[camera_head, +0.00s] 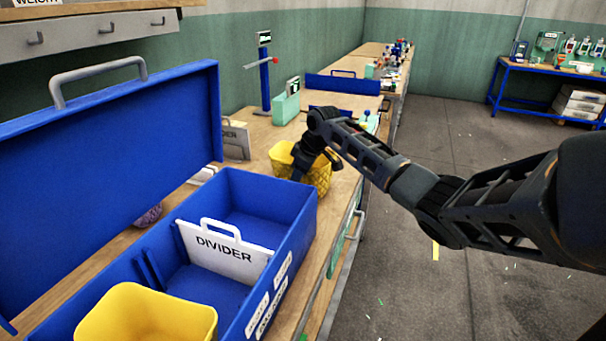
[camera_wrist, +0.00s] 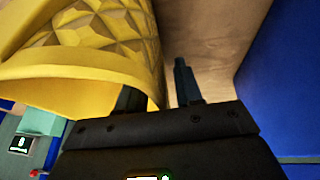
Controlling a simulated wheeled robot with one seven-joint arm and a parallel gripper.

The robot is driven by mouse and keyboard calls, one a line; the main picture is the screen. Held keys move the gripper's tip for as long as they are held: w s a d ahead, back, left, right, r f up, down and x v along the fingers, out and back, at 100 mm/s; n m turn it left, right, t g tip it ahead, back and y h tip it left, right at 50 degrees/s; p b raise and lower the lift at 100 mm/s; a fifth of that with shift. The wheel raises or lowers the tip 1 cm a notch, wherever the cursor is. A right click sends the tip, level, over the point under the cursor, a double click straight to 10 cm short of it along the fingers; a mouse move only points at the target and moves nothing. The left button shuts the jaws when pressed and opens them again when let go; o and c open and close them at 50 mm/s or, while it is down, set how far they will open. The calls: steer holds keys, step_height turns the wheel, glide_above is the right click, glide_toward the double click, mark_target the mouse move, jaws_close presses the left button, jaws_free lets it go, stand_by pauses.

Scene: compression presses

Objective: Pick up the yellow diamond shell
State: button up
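The yellow diamond shell (camera_head: 318,174) stands on the wooden bench just beyond the blue box, with a raised diamond pattern on its outside. It fills the upper left of the wrist view (camera_wrist: 100,30), its rim towards the camera. My gripper (camera_head: 298,176) reaches down at the shell's near left side. In the wrist view my gripper (camera_wrist: 157,88) is open, with one finger at the shell's rim, apparently inside it, and the other outside over bare wood. A gap shows between the wall and the outer finger. The fingertip inside is partly hidden.
A blue box (camera_head: 305,215) with a white divider (camera_head: 222,255) stands close to my gripper, its blue lid (camera_head: 100,170) raised. A grey holder (camera_head: 237,140) and a mint-green device (camera_head: 286,107) stand behind.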

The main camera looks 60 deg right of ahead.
steer(key=shift+f, duration=0.25)
stand_by(0.4)
jaws_close()
